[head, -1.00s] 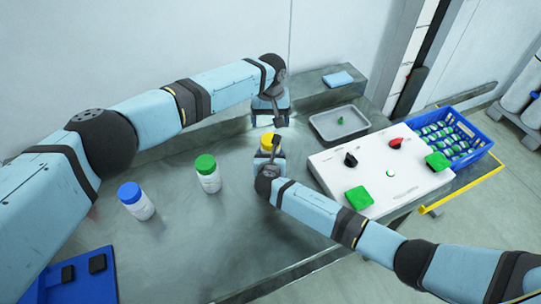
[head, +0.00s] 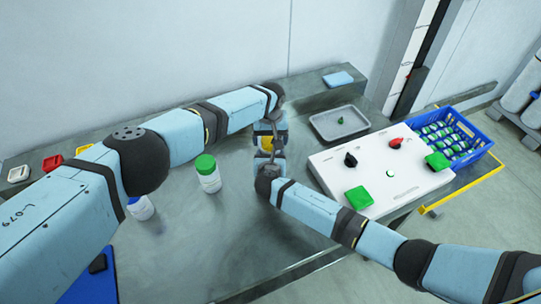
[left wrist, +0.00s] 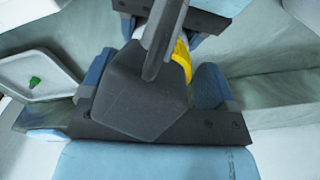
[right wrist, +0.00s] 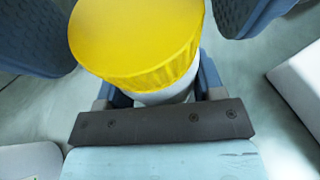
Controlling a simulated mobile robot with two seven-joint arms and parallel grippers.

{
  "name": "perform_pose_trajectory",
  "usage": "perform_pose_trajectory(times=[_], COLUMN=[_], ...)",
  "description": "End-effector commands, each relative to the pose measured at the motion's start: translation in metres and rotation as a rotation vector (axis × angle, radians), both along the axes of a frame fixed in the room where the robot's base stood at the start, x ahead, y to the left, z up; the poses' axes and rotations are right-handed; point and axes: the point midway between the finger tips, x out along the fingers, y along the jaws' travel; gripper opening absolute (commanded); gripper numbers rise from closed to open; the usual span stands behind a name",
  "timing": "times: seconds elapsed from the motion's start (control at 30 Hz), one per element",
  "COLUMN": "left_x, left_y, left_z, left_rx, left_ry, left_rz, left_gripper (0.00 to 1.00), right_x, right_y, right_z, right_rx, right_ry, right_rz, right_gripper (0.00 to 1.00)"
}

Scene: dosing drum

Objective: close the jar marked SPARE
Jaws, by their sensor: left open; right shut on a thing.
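A white jar with a yellow lid (right wrist: 138,40) is upright in my right gripper (right wrist: 160,85), which is shut on the jar's white body below the lid. In the head view the yellow lid (head: 266,143) shows between my two grippers. My left gripper (head: 268,128) is open, its fingers on either side of the yellow lid; they also show in the right wrist view, apart from it. Part of the lid shows in the left wrist view (left wrist: 182,62). A green-lidded jar (head: 207,174) and a partly hidden blue-lidded jar (head: 141,208) stand to the left. I cannot read a SPARE marking.
A white control panel (head: 380,170) with knobs and green buttons lies right of my grippers. A grey tray (head: 325,132) holding a small green object (head: 340,120) is behind it. A blue crate (head: 470,160) of jars stands far right. Small red, yellow and white containers are at far left.

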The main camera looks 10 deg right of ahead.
Motion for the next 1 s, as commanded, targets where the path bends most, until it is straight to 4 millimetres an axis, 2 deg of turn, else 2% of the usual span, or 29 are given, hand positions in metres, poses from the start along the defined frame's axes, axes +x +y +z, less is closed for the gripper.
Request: perform_pose_trajectory(times=[0.17, 0.37, 0.5, 0.73, 1.0], left_x=[0.0, 0.0, -0.0004, -0.0003, 0.0004], left_y=[-0.0001, -0.0001, -0.0006, -0.0004, 0.0004], left_z=[0.0001, 0.0002, 0.0, -0.0001, 0.0], left_rx=[0.0, 0.0, -0.002, -0.003, 0.001], left_ry=[0.0, 0.0, 0.001, 0.002, 0.0], left_rz=[0.0, 0.0, -0.035, -0.269, -0.294], left_gripper=[0.8, 0.34, 0.32, 0.32, 0.32], right_x=[0.0, 0.0, -0.0001, 0.0, -0.0001], right_y=[-0.0001, -0.0002, -0.0003, -0.0002, -0.0003], right_z=[-0.0002, -0.0002, -0.0002, -0.0002, -0.0003], right_rx=[0.0, 0.0, 0.0, 0.0, 0.0], right_ry=[0.0, 0.0, 0.0, 0.0, 0.0], right_rz=[0.0, 0.0, 0.0, 0.0, -0.001], right_gripper=[0.0, 0.0, 0.0, 0.0, 0.0])
